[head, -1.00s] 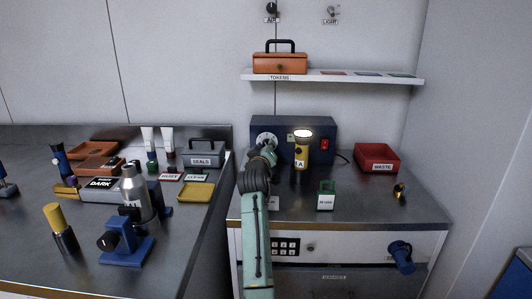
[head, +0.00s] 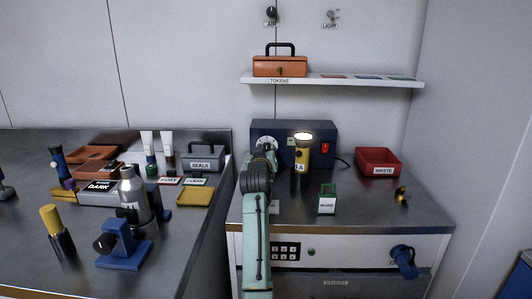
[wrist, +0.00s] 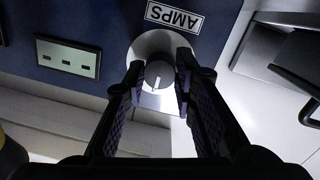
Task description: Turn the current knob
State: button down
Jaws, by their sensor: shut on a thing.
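The current knob (wrist: 159,75) is a grey round knob with a white pointer line, set on a pale round dial under an upside-down AMPS label (wrist: 174,17) in the wrist view. It sits on the left part of the dark blue power box (head: 318,130); in the head view its pale dial (head: 266,138) shows, but my arm hides the knob. My gripper (wrist: 160,72) has one finger on each side of the knob and is shut on it. The gripper (head: 265,150) is at the box front in the head view.
A lit yellow torch (head: 303,155) stands just right of my gripper. A green holder (head: 327,200) and a red waste bin (head: 378,160) are further right. A display panel with sockets (wrist: 68,57) is beside the knob. The left bench is crowded.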

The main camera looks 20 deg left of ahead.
jog(key=c, duration=1.3)
grip_release()
jog(key=shift+r, duration=0.1)
notch_tip(320, 180, up, 10)
jog(key=shift+f, duration=0.15)
